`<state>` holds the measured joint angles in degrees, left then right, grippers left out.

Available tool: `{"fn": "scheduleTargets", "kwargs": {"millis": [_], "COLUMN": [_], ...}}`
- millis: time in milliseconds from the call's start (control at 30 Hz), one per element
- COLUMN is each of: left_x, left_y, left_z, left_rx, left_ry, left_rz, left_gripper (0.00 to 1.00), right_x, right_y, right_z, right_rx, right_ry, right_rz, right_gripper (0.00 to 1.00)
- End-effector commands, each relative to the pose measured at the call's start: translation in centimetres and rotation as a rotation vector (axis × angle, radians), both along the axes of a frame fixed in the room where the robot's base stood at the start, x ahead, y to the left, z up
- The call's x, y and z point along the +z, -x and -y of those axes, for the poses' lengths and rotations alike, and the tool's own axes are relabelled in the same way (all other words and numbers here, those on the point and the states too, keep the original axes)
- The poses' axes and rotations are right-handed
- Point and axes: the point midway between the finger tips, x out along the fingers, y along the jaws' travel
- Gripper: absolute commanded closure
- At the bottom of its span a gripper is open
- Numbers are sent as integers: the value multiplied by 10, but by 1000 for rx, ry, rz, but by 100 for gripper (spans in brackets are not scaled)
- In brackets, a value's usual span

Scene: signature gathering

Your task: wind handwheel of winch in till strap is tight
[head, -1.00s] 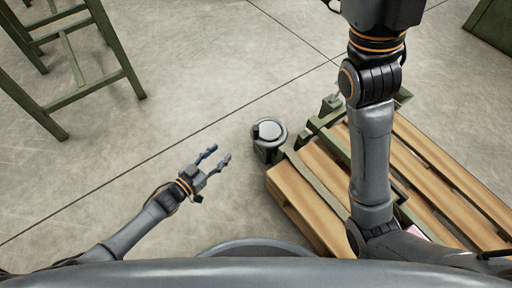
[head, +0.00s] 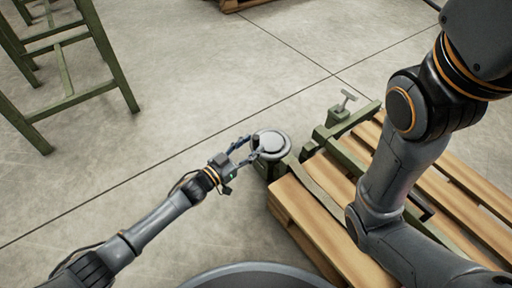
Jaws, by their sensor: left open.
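The winch's handwheel (head: 272,145), a round grey disc, sits on a green body (head: 279,168) at the near left corner of a wooden pallet. My left gripper (head: 250,150) is open at the wheel's left edge, with its fingertips close to a small dark upright part there. I cannot tell whether they touch it. A flat grey-green strap (head: 322,188) runs from beside the winch along the pallet boards; its tightness cannot be told. My right arm crosses the right side, and its gripper is out of view.
The wooden pallet (head: 302,222) carries green rails and a green clamp with a T-shaped handle (head: 344,102) behind the winch. Green metal stands (head: 118,68) are at the upper left. Another pallet (head: 238,4) shows at the top edge. The floor between is clear.

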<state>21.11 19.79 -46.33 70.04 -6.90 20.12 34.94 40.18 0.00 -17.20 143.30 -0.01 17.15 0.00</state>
Motion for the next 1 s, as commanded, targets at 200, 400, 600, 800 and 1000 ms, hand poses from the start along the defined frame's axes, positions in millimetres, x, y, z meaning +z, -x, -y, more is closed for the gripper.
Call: {"fn": "scheduleTargets", "kwargs": {"millis": [200,400,600,800,1000], "left_x": [-2,0,0,0,0], "left_y": [-17,-19,-19,-19,-19], "left_z": [16,19,19,19,18], "left_rx": [1,1,1,1,1], "left_ry": [-1,0,0,-1,-1], "left_rz": [0,-1,-1,-1,-1], "left_gripper": [55,55,65,100,100], "right_x": [-16,-17,-16,-16,-16], "right_y": [0,0,0,0,0], "right_z": [0,0,0,0,0], "right_rx": [0,0,0,0,0], "right_ry": [0,0,1,1,0], "right_rz": [0,0,0,0,0], "right_gripper": [43,43,43,43,43]}}
